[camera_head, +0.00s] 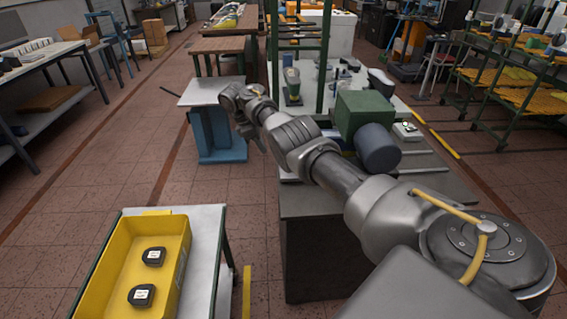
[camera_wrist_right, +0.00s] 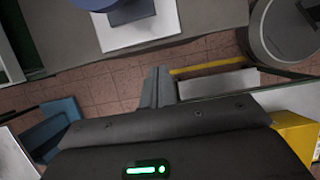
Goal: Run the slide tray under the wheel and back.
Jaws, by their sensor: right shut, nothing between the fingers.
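A white plate (camera_wrist_right: 135,35), which looks like the slide tray, lies at the edge of the grey machine table with a dark block on it. A blue rounded part (camera_wrist_right: 92,3), perhaps the wheel, is cut off at the top of the right wrist view above the plate. In the head view my arm hides most of both. My right gripper (camera_head: 258,143) is out past the table's left edge; in the right wrist view its fingers (camera_wrist_right: 158,88) are together and empty, apart from the plate, with floor behind them. My left gripper is not in view.
The machine's green box (camera_head: 364,112) and dark blue cylinder (camera_head: 377,150) stand beside my right forearm. A blue stand (camera_head: 220,135) is left of the gripper. A yellow crate (camera_head: 115,262) with two black labelled pieces sits on a cart in front. Open floor lies between them.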

